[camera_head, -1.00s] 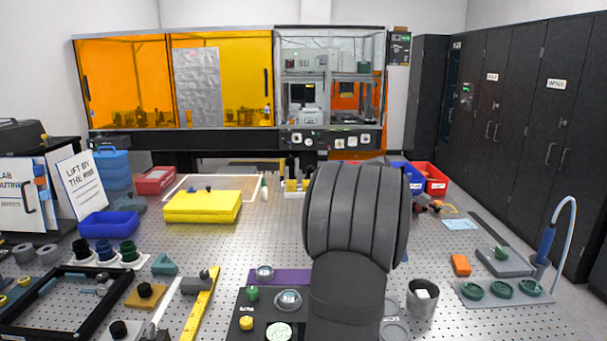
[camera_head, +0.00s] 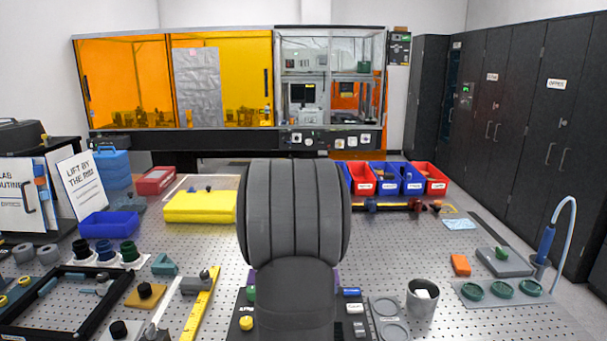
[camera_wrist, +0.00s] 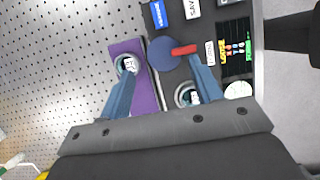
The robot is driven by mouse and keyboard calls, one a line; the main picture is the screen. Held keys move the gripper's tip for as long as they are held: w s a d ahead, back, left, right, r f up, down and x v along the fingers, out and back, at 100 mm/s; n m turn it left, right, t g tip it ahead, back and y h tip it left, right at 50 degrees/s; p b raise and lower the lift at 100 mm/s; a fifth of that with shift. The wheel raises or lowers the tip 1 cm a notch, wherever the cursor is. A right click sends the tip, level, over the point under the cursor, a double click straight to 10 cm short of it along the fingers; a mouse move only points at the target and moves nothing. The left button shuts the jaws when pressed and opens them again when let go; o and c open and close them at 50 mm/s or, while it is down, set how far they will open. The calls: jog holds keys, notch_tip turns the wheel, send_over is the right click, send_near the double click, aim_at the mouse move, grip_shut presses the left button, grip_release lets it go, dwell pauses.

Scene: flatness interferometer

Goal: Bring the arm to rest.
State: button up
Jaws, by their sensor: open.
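My gripper (camera_wrist: 162,64) is open in the wrist view, its two blue fingers apart. A purple strip (camera_wrist: 146,96) with a small round labelled piece (camera_wrist: 128,64) lies by the left finger. A dark panel (camera_wrist: 178,75) lies by the right finger, with a dark blue disc and red bar (camera_wrist: 184,49) on it. A metal ring (camera_wrist: 187,94) shows beside the right finger. I see nothing held between the fingers. Heights above these things are hard to tell. In the head view my arm covers the gripper and part of the panel.
A yellow block (camera_head: 200,207) and blue tray (camera_head: 108,224) are on the left of the perforated table. Red and blue bins (camera_head: 432,178) stand at the back right. A metal cup (camera_head: 422,297), an orange block (camera_head: 460,265) and a green-ringed plate (camera_head: 502,292) are at right.

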jog(key=s+a+f, duration=0.1)
jog(key=s+a, duration=0.2)
jog(key=a, duration=0.7)
jog(key=shift+s+a, duration=0.25)
dwell(1.8)
